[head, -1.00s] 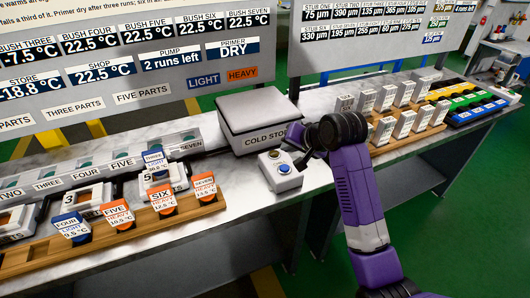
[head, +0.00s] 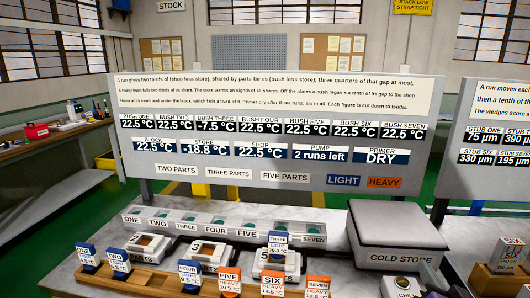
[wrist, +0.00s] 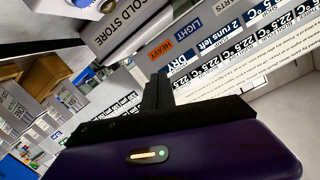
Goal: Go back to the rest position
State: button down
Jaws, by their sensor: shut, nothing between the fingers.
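My gripper (wrist: 158,92) shows in the wrist view as a dark pair of fingers pressed together, shut and empty. It points toward the tilted-looking sign board (wrist: 235,45), with the cold store (wrist: 125,25) at the upper left. In the head view only a small dark piece of my arm shows at the bottom right edge, beside the small button box (head: 402,286). The rest of the arm is out of that view. No contact between the fingers and anything is visible.
A wooden rack (head: 130,288) holds blue and orange tagged bushes in front. The large sign board (head: 280,130) rises behind. A second wooden rack (head: 497,283) is at the right.

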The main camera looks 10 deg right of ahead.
jog(key=s+a+f+n+y, duration=0.1)
jog(key=s+a+f+n, duration=0.1)
jog(key=s+a, duration=0.5)
jog(key=s+a+f+n+y, duration=0.2)
jog(key=s+a, duration=0.5)
jog(key=s, duration=1)
jog(key=s+a+f+n+g+y, duration=0.1)
jog(key=s+a+f+n+y, duration=0.1)
jog(key=s+a+f+n, duration=0.2)
jog(key=s+a, duration=0.3)
jog(key=s, duration=0.5)
jog(key=shift+s+a, duration=0.2)
jog(key=shift+s, duration=0.15)
